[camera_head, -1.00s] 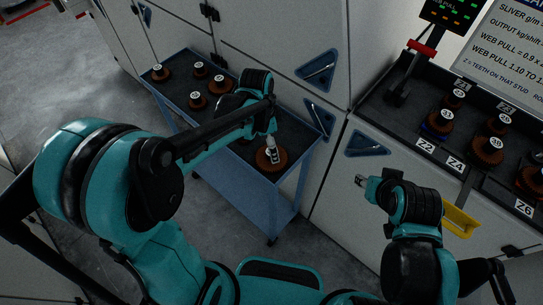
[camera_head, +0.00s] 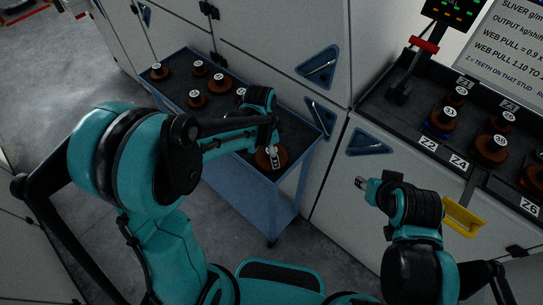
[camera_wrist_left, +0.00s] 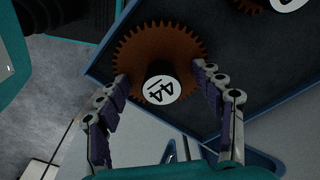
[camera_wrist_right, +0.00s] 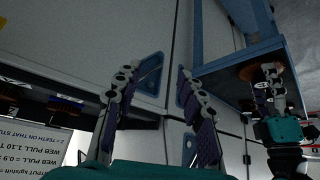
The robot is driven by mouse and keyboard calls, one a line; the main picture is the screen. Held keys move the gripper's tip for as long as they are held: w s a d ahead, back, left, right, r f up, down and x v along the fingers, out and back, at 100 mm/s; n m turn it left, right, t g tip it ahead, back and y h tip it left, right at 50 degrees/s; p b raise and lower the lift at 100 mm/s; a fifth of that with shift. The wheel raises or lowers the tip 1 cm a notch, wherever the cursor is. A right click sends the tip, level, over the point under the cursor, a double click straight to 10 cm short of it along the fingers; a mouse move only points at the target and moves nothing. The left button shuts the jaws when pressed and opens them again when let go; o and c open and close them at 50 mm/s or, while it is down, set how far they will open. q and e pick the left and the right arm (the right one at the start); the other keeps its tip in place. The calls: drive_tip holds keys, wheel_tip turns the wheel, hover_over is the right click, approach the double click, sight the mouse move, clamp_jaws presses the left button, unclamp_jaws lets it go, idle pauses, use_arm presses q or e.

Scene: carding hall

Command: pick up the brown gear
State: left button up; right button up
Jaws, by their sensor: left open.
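My right gripper (camera_wrist_right: 152,85) is open and empty, away from the cart, in front of the white cabinet.
Several other brown gears (camera_head: 219,84) stand on the blue cart (camera_head: 240,185) farther back. More gears (camera_head: 489,148) sit on the labelled dark shelf at the right. White cabinet panels (camera_head: 275,35) rise behind the cart. A yellow handle (camera_head: 462,219) is below the shelf.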

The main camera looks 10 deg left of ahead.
use_arm(q)
drive_tip(key=shift+s+f, duration=0.1)
drive_tip(key=shift+s, duration=0.2)
clamp_jaws()
